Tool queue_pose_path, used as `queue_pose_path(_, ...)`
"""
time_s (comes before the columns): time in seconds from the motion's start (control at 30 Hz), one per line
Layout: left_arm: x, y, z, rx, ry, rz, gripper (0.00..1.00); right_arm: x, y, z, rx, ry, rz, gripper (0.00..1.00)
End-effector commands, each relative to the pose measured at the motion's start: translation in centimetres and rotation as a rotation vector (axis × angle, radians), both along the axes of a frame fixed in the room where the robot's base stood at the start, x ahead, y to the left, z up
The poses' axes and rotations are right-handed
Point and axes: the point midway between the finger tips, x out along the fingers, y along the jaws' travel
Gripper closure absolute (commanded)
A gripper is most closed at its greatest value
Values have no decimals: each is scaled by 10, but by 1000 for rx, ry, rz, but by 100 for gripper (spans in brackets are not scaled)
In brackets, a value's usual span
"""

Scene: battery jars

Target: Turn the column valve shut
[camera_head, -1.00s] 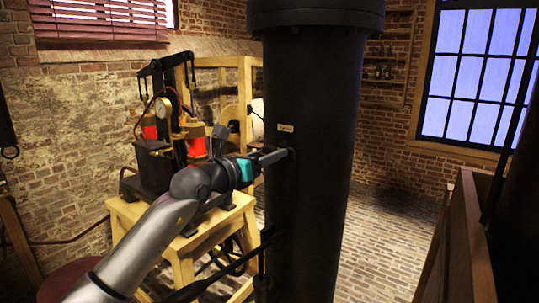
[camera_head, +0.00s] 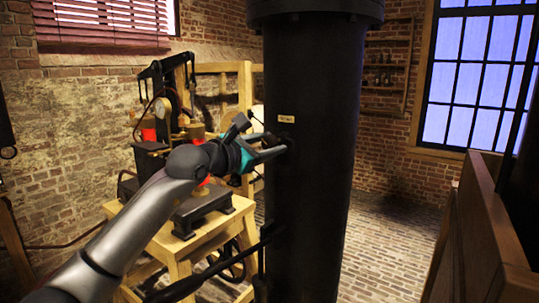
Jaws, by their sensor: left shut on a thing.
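A tall black column (camera_head: 312,180) stands in the middle of the view, with a small label plate (camera_head: 286,119) on its front. My left arm comes in from the lower left. Its gripper (camera_head: 280,148) is at the column's left side, just below the label, shut on the valve (camera_head: 291,142). The valve is small and dark against the black column, and the fingers hide much of it, so its angle cannot be told. My right gripper is not in view.
A wooden stand (camera_head: 190,240) with dark apparatus is behind my left arm. A dark rod (camera_head: 225,264) meets the column low on its left. A wooden panel (camera_head: 480,230) stands at the right. Brick floor (camera_head: 390,240) is clear right of the column.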

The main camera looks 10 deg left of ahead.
Motion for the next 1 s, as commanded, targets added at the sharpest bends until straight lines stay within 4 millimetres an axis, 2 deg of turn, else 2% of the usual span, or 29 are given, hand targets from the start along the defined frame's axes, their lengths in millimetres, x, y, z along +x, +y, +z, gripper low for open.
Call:
queue_pose_path(0.03,0,0,-4,44,-17,0,100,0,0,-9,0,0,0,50)
queue_pose_path(0.5,0,0,-4,456,-183,-1,100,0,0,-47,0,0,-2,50)
queue_pose_path(1.0,0,0,-3,784,-315,-3,100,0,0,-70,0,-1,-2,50)
